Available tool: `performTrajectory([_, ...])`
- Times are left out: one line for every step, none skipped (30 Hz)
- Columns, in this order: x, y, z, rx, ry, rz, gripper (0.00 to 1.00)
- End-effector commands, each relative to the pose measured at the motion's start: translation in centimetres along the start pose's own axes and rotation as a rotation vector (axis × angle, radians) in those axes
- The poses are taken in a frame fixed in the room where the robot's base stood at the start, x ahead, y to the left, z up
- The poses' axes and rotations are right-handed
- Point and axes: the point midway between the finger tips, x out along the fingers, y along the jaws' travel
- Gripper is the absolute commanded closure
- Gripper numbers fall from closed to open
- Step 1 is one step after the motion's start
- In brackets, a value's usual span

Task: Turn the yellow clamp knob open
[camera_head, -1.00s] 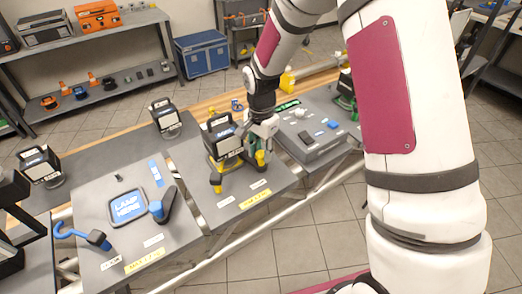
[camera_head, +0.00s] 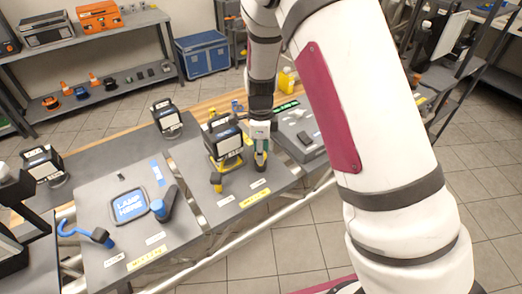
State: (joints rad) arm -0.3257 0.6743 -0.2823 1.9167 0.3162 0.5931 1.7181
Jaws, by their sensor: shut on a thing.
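A black lamp (camera_head: 224,142) with a white label stands on the middle grey panel (camera_head: 240,196), with yellow parts around it. A yellow-topped dark post (camera_head: 216,182) stands at its front left. My gripper (camera_head: 260,163) points down at the lamp's right side, low over the panel. It is shut where the yellow clamp knob stood in the earlier frame. The knob is now hidden by the fingers, so its turn angle cannot be told.
The left panel (camera_head: 102,197) has a blue-framed "LAMP HERE" pad (camera_head: 130,206), a blue hook (camera_head: 75,230) and a blue-and-dark knob (camera_head: 165,203). Other lamps stand behind. To the right, a grey box (camera_head: 306,152) is close to my gripper.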

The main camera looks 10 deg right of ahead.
Motion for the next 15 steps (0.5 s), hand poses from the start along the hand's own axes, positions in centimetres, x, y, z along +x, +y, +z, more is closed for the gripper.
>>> performTrajectory([-0.06,-0.04,0.07,0.024,0.000,-0.003,1.00])
performTrajectory([-0.06,-0.04,0.05,0.040,0.000,-0.003,1.00])
performTrajectory([-0.05,-0.06,0.01,0.057,0.000,-0.002,1.00])
performTrajectory([-0.04,-0.06,0.00,0.070,0.000,-0.002,1.00])
performTrajectory([-0.03,-0.05,0.02,0.081,0.000,-0.002,1.00])
performTrajectory([-0.01,-0.03,0.04,0.094,0.000,-0.001,1.00])
performTrajectory([-0.01,-0.03,0.05,0.103,0.000,-0.001,1.00])
performTrajectory([-0.01,-0.03,0.05,0.110,0.000,-0.001,1.00])
performTrajectory([-0.01,-0.04,0.03,0.119,0.000,-0.001,1.00])
performTrajectory([0.00,-0.04,0.02,0.125,0.000,-0.001,1.00])
performTrajectory([0.00,-0.05,0.02,0.130,0.000,-0.001,1.00])
performTrajectory([0.00,-0.06,0.01,0.135,0.000,-0.001,1.00])
performTrajectory([0.00,-0.06,0.00,0.138,0.000,-0.001,1.00])
performTrajectory([0.00,-0.07,0.00,0.141,0.000,-0.001,1.00])
performTrajectory([0.00,-0.07,0.00,0.143,0.000,-0.001,1.00])
